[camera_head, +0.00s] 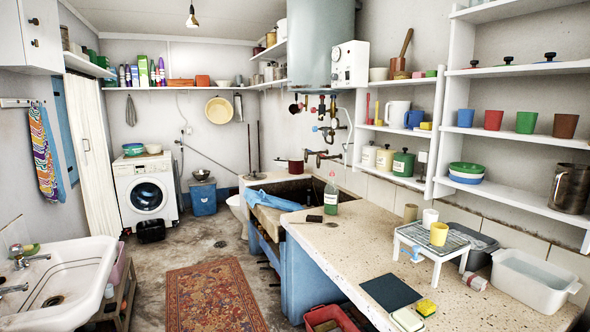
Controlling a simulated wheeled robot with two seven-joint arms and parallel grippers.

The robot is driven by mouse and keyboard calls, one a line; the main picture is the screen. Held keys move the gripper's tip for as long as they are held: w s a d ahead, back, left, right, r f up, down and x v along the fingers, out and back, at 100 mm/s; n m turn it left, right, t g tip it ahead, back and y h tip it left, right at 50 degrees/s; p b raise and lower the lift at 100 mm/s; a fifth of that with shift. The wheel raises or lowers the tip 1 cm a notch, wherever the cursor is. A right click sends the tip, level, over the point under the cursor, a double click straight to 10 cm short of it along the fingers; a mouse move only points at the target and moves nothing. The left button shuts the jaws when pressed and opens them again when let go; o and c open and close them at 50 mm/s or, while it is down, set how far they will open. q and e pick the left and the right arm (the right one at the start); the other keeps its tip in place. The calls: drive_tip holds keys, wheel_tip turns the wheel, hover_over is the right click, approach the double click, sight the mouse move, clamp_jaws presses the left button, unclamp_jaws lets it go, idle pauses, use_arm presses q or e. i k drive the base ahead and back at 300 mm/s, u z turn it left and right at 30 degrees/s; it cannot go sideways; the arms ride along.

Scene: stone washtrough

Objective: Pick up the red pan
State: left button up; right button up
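A small dark red pan (296,167) stands at the far end of the stone washtrough (262,178), below the wall taps. It looks upright, and a thin handle seems to point left. It is small in the picture, so its inside cannot be made out. Neither my left nor my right gripper shows in the head view, and no arm is in the picture.
A green bottle (331,194) stands on the speckled counter (335,245) near the trough. A small white rack (432,240) with cups and a clear tub (535,280) stand at right. A white sink (75,275) is at left. A patterned rug (213,298) lies on the floor.

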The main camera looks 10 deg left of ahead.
sight(296, 165)
drive_tip(key=u, duration=0.95)
drive_tip(key=i, duration=4.15)
drive_tip(key=u, duration=0.3)
drive_tip(key=i, duration=3.35)
drive_tip(key=z, duration=0.9)
